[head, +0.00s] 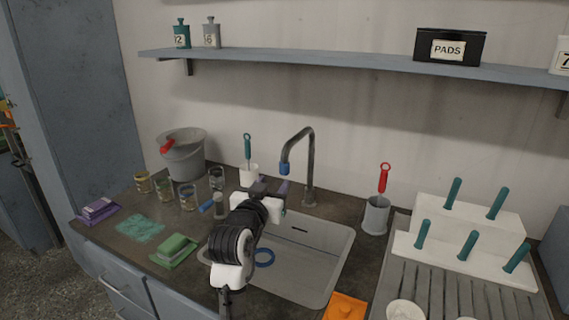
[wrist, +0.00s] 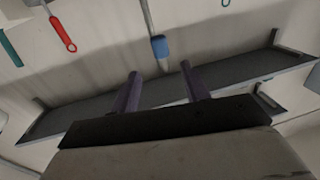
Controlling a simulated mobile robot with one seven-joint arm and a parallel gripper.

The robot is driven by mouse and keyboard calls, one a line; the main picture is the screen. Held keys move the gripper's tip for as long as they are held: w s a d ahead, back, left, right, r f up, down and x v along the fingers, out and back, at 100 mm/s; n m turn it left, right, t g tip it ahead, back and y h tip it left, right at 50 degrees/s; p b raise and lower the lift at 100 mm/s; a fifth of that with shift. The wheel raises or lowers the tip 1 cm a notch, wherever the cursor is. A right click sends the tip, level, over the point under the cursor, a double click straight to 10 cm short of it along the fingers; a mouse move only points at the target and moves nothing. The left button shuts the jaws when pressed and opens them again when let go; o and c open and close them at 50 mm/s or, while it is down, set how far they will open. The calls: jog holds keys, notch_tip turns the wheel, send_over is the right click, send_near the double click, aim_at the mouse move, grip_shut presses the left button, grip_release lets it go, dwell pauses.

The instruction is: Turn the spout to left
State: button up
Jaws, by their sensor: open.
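The faucet spout (head: 311,150) is a dark metal gooseneck rising from behind the sink. It arches forward and to the left, and its blue tip (head: 285,168) hangs down over the back of the sink. In the wrist view the blue tip (wrist: 160,46) shows just beyond and between my two purple fingertips. My gripper (head: 273,186) is open and empty, just below and left of the blue tip in the head view. It also shows in the wrist view (wrist: 160,70). I see no contact with the spout. My arm hides part of the sink's left side.
The sink (head: 310,262) holds a blue ring (head: 264,258). Several glass jars and a grey bucket (head: 183,158) stand left of it. A red-handled brush in a grey holder (head: 376,215) stands right of the spout. A shelf (head: 330,60) runs above.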

aim_at(283, 169)
jog(key=p+x, duration=0.2)
jog(key=x, duration=0.8)
jog(key=shift+w+p, duration=0.35)
grip_shut()
